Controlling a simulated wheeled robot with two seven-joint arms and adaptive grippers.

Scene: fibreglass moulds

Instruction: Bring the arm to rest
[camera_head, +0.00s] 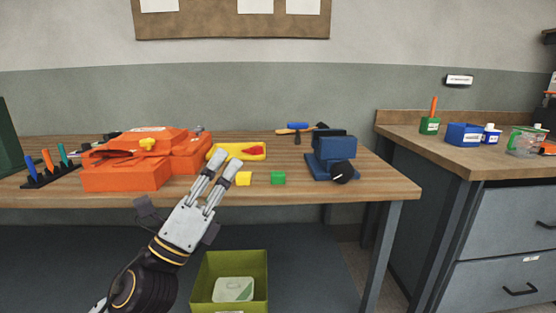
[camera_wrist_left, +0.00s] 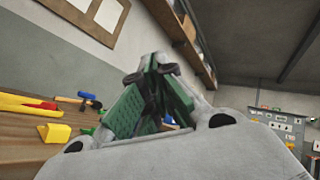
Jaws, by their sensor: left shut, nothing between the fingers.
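My right gripper is in neither view.
An orange mould (camera_head: 125,178), a yellow tool (camera_head: 252,152), a yellow block (camera_head: 243,179), a green block (camera_head: 278,178) and a blue vise (camera_head: 335,155) stand on the bench. A green bin (camera_head: 258,270) is below. A grey cabinet (camera_head: 500,225) stands right.

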